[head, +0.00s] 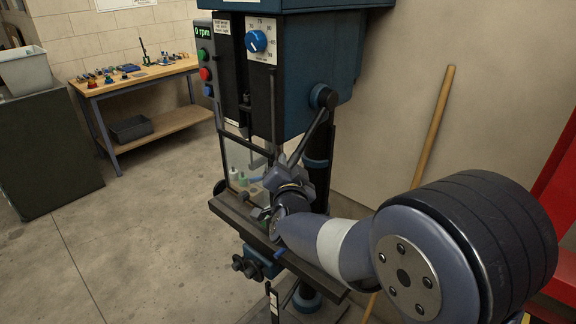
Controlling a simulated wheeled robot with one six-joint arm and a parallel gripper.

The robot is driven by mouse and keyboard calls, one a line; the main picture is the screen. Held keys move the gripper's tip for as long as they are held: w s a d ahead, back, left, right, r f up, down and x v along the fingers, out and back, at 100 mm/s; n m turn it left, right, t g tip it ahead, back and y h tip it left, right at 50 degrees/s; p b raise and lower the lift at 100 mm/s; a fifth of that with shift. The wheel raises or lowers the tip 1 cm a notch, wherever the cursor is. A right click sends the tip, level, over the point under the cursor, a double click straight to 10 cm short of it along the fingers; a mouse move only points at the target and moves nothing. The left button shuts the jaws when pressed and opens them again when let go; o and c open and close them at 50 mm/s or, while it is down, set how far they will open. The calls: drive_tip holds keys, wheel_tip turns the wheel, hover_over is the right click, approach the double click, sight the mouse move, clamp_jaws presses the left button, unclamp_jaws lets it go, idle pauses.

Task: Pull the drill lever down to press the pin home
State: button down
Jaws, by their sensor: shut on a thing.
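The drill press (290,60) stands in the middle of the head view. Its drill lever (309,135) is a dark rod that slants down and left from a round hub (323,97) on the side of the press head. My gripper (290,172) is shut on the lever's lower end, above the press table (240,215). My arm reaches in from the lower right and hides part of the table. I cannot make out the pin; it is hidden or too small to tell.
A clear guard (240,160) hangs at the front of the press, with small bottles behind it. A wooden pole (437,130) leans on the wall at right. A red frame (560,190) stands at the right edge.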

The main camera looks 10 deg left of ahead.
drive_tip(key=shift+w+f+b, duration=0.1)
drive_tip(key=shift+f+b, duration=0.15)
drive_tip(key=shift+b, duration=0.75)
drive_tip(key=shift+r, duration=0.15)
drive_tip(key=c, duration=1.3)
unclamp_jaws()
drive_tip(key=b+v, duration=0.2)
drive_tip(key=v, duration=0.9)
